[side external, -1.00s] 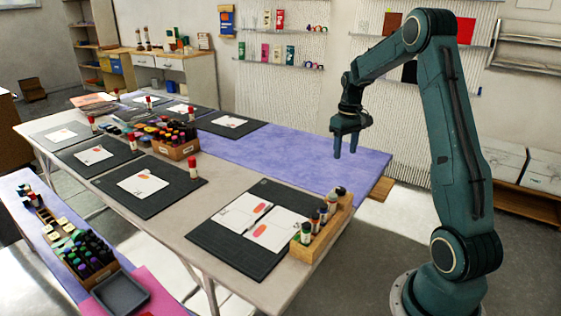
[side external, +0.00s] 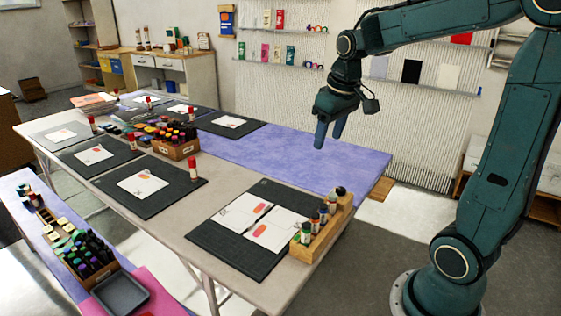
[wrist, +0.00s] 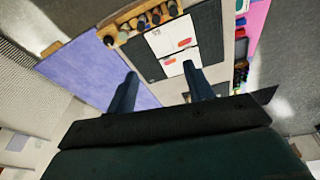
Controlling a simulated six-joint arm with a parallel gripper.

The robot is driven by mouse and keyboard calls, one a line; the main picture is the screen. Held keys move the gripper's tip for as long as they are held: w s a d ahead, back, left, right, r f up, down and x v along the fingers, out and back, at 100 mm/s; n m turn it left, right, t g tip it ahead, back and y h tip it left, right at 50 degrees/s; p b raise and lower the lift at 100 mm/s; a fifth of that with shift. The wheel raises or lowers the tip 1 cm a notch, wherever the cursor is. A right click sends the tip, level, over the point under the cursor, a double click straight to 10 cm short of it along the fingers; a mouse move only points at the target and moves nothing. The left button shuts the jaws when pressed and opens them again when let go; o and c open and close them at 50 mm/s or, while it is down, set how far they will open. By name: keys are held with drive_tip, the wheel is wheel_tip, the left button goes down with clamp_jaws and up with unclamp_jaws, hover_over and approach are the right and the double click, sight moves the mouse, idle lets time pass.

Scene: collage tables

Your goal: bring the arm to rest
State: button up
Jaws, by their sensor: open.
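My gripper (side external: 329,134) hangs in the air above the purple cloth on the far side of the table, with its fingers pointing down. Its two fingers are apart and nothing is between them. In the wrist view, my gripper (wrist: 158,82) shows its two dark fingers spread wide and empty. Beyond them lie a dark cutting mat (wrist: 208,38) with white cards and a wooden rack (wrist: 128,22) of bottles. My gripper touches nothing.
The long table (side external: 185,232) holds several dark mats with cards, a wooden box of markers (side external: 176,151) and the bottle rack (side external: 320,232) at its near right edge. The purple cloth (side external: 270,160) is bare. A lower side table (side external: 62,262) holds more supplies.

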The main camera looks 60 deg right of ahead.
drive_tip(key=s+a+n+t+y, duration=0.1)
drive_tip(key=s+a+n+t, duration=0.1)
drive_tip(key=s+a, duration=1.1)
drive_tip(key=shift+s+r+t, duration=0.25)
drive_tip(key=shift+s+t, duration=0.05)
drive_tip(key=shift+t, duration=0.2)
